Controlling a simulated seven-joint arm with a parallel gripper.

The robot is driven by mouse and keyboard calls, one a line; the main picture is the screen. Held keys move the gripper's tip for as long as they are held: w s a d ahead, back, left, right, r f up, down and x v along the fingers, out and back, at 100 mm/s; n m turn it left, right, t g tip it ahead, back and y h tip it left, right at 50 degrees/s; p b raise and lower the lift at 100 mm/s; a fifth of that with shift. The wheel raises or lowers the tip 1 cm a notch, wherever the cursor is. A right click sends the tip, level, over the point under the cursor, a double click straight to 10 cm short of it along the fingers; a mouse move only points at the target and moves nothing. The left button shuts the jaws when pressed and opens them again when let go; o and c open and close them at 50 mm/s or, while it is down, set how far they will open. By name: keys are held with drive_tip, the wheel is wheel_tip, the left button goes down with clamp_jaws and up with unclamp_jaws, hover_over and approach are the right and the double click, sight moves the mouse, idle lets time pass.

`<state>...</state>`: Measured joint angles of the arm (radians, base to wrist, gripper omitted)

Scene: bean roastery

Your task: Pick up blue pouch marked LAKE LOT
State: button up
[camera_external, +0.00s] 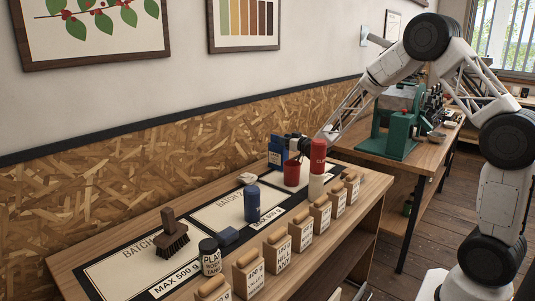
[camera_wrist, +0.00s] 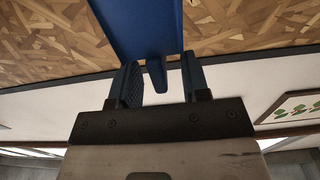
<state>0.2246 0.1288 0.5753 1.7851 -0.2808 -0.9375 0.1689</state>
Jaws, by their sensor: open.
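A blue pouch (camera_external: 276,153) with a pale label stands at the far end of the bench, by the wall; its lettering is too small to read. My gripper (camera_external: 291,144) is right beside the top of the pouch in the external view, reaching in from the right. In the wrist view my gripper (camera_wrist: 161,82) is open, with a finger on each side. A blue panel (camera_wrist: 145,28), apparently the pouch, lies ahead, and a narrow blue tab from it reaches between the fingers. I cannot tell whether the fingers touch it.
A red cup (camera_external: 292,173) and a red-and-white bottle (camera_external: 318,165) stand close by. A blue canister (camera_external: 252,203), a brush (camera_external: 172,240) and a dark jar (camera_external: 210,257) are nearer. Several labelled blocks (camera_external: 301,236) line the front edge. The chipboard wall (camera_external: 200,140) runs behind.

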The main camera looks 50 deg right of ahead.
drive_tip(key=shift+w, duration=1.35)
clamp_jaws()
